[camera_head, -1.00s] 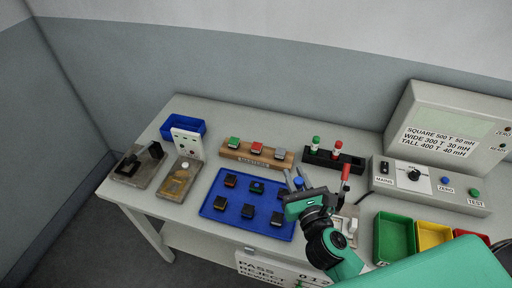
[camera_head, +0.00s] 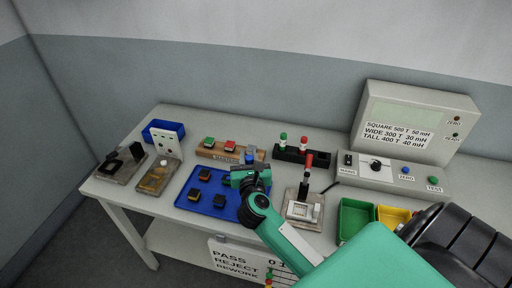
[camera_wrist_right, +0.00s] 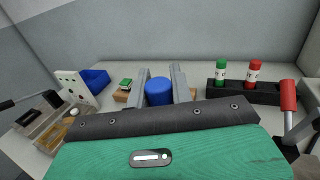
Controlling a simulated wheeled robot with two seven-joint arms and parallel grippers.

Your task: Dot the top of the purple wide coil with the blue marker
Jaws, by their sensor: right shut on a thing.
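My right gripper (camera_head: 246,173) is over the right back part of the blue tray (camera_head: 183,203). It is shut on the blue marker (camera_head: 249,156), whose blue end shows between the two fingers in the right wrist view (camera_wrist_right: 158,92). Several small dark coils sit on the tray, among them a front one (camera_head: 219,200) and a back left one (camera_head: 205,174). I cannot pick out the purple wide coil by colour; my gripper and arm hide the tray's right part. The marker's tip is hidden. My left gripper is not in view.
A wooden block (camera_head: 207,153) with coloured pieces stands behind the tray. A black rack (camera_head: 290,154) holds green and red markers. A red-handled lever fixture (camera_head: 306,188), a meter box (camera_head: 408,125) and a green bin (camera_head: 356,219) are at right.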

